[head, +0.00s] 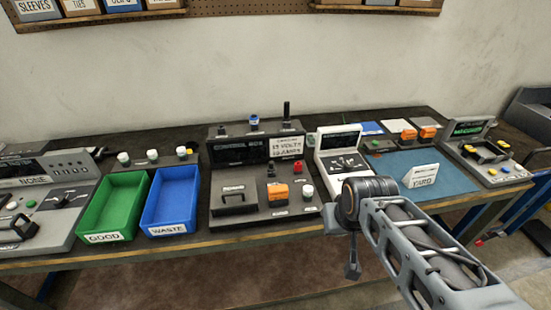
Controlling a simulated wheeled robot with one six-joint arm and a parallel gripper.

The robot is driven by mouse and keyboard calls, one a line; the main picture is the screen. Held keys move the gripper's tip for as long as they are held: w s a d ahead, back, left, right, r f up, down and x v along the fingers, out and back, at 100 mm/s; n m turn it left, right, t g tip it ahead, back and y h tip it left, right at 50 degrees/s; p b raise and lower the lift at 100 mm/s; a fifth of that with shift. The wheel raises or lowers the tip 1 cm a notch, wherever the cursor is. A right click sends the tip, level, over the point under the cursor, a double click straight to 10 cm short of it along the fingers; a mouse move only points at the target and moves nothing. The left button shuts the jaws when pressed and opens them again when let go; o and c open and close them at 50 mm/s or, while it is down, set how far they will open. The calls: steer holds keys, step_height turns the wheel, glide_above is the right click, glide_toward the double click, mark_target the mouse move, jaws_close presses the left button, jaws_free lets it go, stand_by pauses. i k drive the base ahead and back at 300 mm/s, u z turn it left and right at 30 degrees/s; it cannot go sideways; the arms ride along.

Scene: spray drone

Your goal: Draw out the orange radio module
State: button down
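An orange block (278,193) sits in the dark control box (243,216) at the middle of the bench, between a dark handle and white and red knobs. Two more orange blocks lie at the back right, one on the left (408,135) and one on the right (427,132), on or by pale cards. I cannot read which of these is the radio module. My gripper (353,270) hangs small and dark below my arm's end joint, in front of the bench edge, apart from all the orange blocks. Its fingers are too small to tell open or shut.
A green GOOD bin (112,204) and a blue WASTE bin (171,198) stand left of the control box. A white-faced unit (338,150) is to its right. A white sign (422,177) stands on the blue mat (455,180). A button console (490,160) is at right.

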mark_target(277, 192)
steer(key=k, duration=0.5)
steer(key=z, duration=0.6)
steer(key=i, duration=0.8)
steer(key=u, duration=1.8)
